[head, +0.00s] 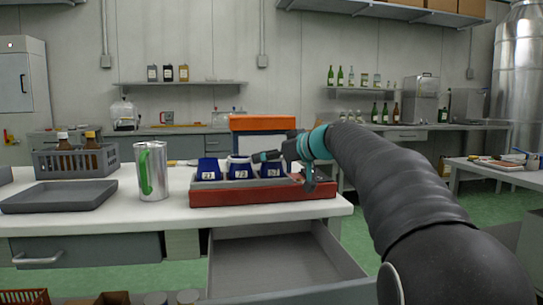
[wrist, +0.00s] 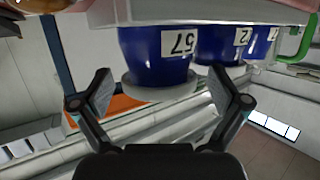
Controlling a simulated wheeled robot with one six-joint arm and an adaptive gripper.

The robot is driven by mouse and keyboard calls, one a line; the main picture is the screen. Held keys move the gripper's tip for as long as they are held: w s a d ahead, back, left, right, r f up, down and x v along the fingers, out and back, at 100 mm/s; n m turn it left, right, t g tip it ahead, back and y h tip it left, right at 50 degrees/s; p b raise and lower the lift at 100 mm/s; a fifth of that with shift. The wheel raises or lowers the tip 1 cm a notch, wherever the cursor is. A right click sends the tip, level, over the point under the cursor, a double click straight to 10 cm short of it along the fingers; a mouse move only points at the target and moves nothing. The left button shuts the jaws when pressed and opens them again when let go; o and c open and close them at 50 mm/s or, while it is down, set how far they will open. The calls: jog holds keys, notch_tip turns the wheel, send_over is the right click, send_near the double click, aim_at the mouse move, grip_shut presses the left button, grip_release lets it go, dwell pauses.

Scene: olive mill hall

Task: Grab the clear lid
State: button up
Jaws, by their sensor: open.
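Several dark blue cups with white number labels stand in a grey rack on a red base (head: 262,196). The cup marked 57 (head: 272,171) is at the right end, and it is large in the wrist view (wrist: 152,52), which shows the scene upside down. A pale, translucent disc that looks like the clear lid (wrist: 160,92) sits on its mouth. My gripper (head: 284,172) is open and empty beside the rack's right end. In the wrist view, its fingertips (wrist: 161,102) lie to either side of the lid, with gaps showing. The gripper partly hides the lid in the head view.
A metal jug (head: 155,175) with a green handle stands left of the rack. A grey tray (head: 60,196) and a bottle crate (head: 76,160) are further left. An orange-topped box (head: 262,123) is behind the rack. An open drawer (head: 285,262) juts out below the white bench.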

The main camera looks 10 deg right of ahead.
jog(key=c, duration=1.1)
jog(key=shift+o, duration=0.2)
